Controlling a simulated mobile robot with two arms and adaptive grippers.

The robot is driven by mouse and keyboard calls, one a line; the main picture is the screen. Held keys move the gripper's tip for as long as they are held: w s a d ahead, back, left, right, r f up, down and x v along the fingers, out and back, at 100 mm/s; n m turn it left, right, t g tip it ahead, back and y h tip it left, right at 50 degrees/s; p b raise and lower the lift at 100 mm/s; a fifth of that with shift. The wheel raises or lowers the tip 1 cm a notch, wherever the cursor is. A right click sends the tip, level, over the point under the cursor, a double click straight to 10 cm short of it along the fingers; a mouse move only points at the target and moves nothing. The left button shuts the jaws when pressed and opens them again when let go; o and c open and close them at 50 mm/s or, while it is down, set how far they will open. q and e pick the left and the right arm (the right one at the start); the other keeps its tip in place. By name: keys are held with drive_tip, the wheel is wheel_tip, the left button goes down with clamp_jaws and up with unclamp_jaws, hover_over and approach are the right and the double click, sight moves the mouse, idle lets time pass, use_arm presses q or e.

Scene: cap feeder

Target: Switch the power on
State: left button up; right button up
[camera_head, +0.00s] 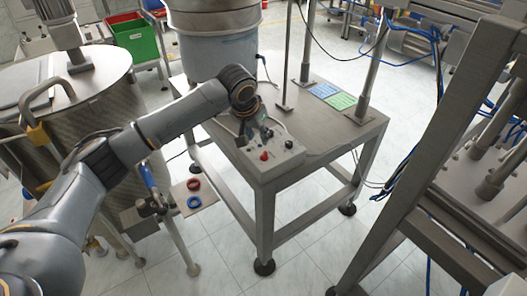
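A grey control box (285,158) sits on the near left corner of the metal table. It carries a red button or knob (264,156) and a small dark knob (288,144) on its top face. My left arm reaches in from the left, and my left gripper (256,131) is over the back left part of the box, close to its controls. The gripper is small and partly hidden by my wrist, so I cannot tell whether its fingers touch a control or how far apart they are. My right gripper is not in view.
A large feeder bowl (222,55) stands on the table (325,135) behind my wrist. Blue and green cards lie near upright posts. A metal drum (85,110) is at left. A metal frame (440,140) with cables stands at right. The table's middle is clear.

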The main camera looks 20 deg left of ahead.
sight(264, 154)
use_arm(q)
drive_tip(key=x, duration=1)
drive_tip(key=shift+w+f, duration=0.2)
drive_tip(key=shift+f, duration=0.15)
clamp_jaws()
